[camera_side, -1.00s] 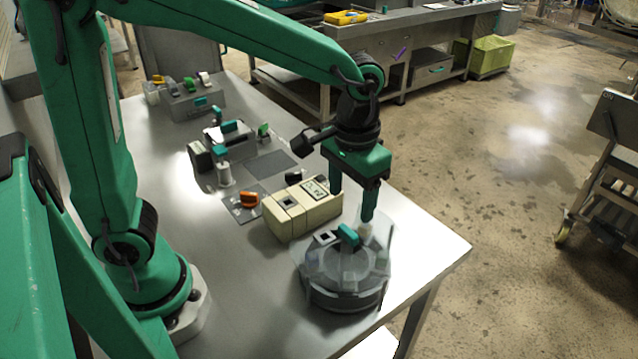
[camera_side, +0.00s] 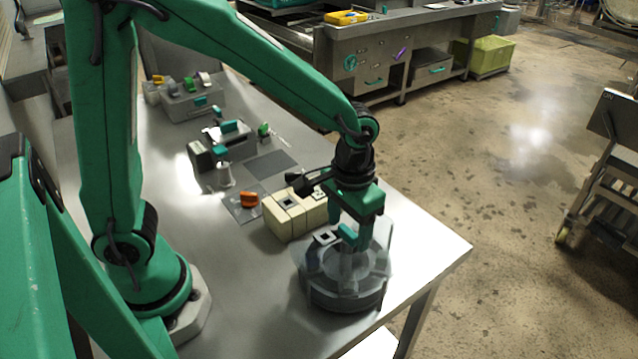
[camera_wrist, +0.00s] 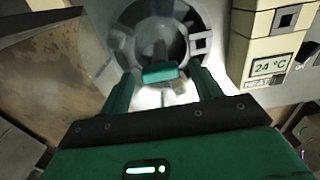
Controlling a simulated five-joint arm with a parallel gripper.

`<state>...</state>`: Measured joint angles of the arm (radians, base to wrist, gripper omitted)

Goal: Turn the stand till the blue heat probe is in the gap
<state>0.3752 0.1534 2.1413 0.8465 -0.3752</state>
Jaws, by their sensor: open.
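The stand (camera_side: 345,295) is a round grey turntable with a clear cover, near the table's front right corner. A teal grip bar (camera_side: 347,235) rises from its middle. My gripper (camera_side: 349,230) is open over the stand, its two fingers pointing down. In the wrist view the teal bar (camera_wrist: 160,72) shows between the fingertips, with space beside it; I cannot tell if either finger touches it. A square frame with a dark opening (camera_side: 325,238) sits at the stand's rim, also visible in the wrist view (camera_wrist: 200,42). I cannot make out a blue heat probe.
A cream block unit (camera_side: 285,222) stands close behind the stand; its display (camera_wrist: 268,66) reads 24 °C. The table's right edge is close to the stand.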

